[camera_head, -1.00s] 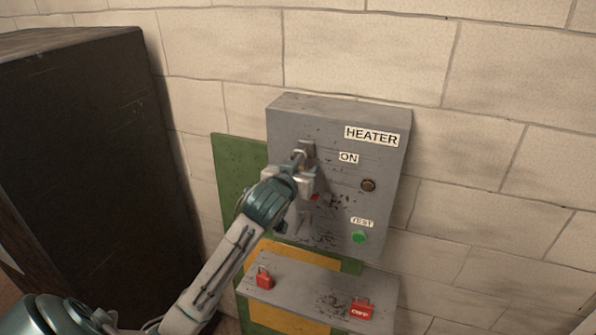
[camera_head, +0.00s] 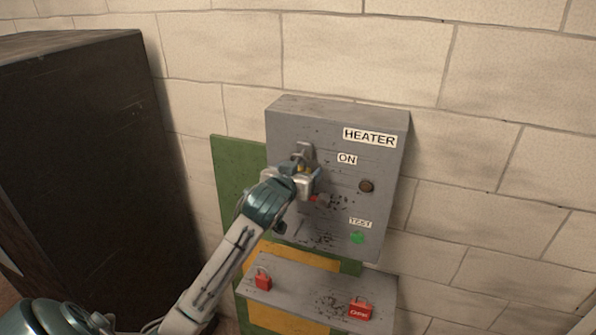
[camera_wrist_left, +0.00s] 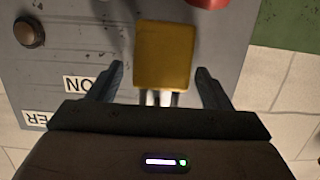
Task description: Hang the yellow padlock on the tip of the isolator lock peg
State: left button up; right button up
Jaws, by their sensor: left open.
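The yellow padlock (camera_wrist_left: 165,55) is between the open fingers of my left gripper (camera_wrist_left: 158,82) in the left wrist view, with a gap on each side. Its grey shackle (camera_wrist_left: 160,97) points toward the gripper's palm, which is up on the box. In the head view a bit of the padlock (camera_head: 301,168) shows at my left gripper (camera_head: 305,180), in front of the grey box. A grey bracket (camera_head: 305,150) stands just above it. The lock peg is not clear, and I cannot tell whether the shackle is around it. My right gripper is not in view.
The grey HEATER box (camera_head: 385,185) carries a dark button (camera_head: 367,186), a green button (camera_head: 358,238) and a red part (camera_head: 317,199) close below the gripper. Two red padlocks, left (camera_head: 263,279) and right (camera_head: 359,309), stand on the grey shelf (camera_head: 310,290). A dark cabinet (camera_head: 80,140) is at left.

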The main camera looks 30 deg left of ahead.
pick_arm(q)
jog(key=shift+f, duration=0.25)
jog(key=shift+s+d+f+b, duration=0.1)
jog(key=shift+s+b, duration=0.45)
jog(key=shift+b, duration=0.1)
jog(key=p+v, duration=0.1)
jog(key=v, duration=0.8)
jog(key=shift+s+r, duration=0.3)
jog(key=shift+r, duration=0.15)
jog(key=shift+d, duration=0.1)
